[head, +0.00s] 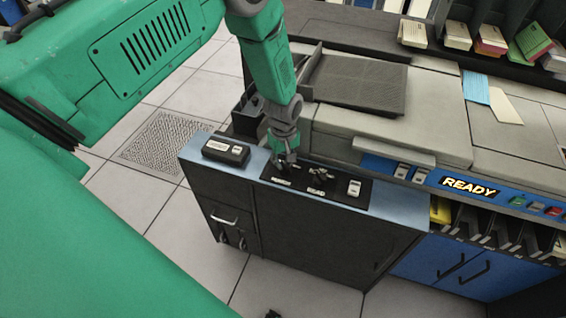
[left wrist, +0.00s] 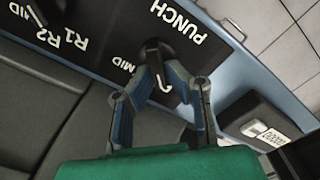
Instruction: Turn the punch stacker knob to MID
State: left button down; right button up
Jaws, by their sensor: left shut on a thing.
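The punch stacker knob (left wrist: 153,46) is black and sits on a dark panel beside the white word PUNCH in the left wrist view. A MID label (left wrist: 124,65) is printed to its left. My left gripper (left wrist: 165,72) is shut on this knob, with one finger on each side. In the head view my left gripper (head: 287,160) comes down on the left part of the dark control panel (head: 338,186) and hides most of the knob. A white mark shows between the fingers; I cannot tell the knob's exact setting. My right gripper is out of view.
A second black knob (head: 321,174) and a pale switch (head: 354,187) share the panel. A black counter box (head: 226,151) stands left of the panel on the blue-grey cabinet top. The card machine with a lit READY sign (head: 468,186) is to the right.

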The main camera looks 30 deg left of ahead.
pick_arm(q)
jog(key=shift+s+d, duration=0.2)
jog(key=shift+d, duration=0.4)
jog(key=shift+s+a+f, duration=0.1)
jog(key=shift+a, duration=0.05)
jog(key=shift+d+m, duration=0.2)
jog(key=shift+m, duration=0.7)
jog(key=m+b, duration=0.1)
jog(key=m, duration=0.2)
jog(key=shift+s, duration=0.1)
jog(key=m, duration=0.8)
jog(key=shift+m+b, duration=0.3)
jog(key=shift+b, duration=0.1)
jog(key=shift+a+m, duration=0.15)
jog(key=shift+m, duration=2.05)
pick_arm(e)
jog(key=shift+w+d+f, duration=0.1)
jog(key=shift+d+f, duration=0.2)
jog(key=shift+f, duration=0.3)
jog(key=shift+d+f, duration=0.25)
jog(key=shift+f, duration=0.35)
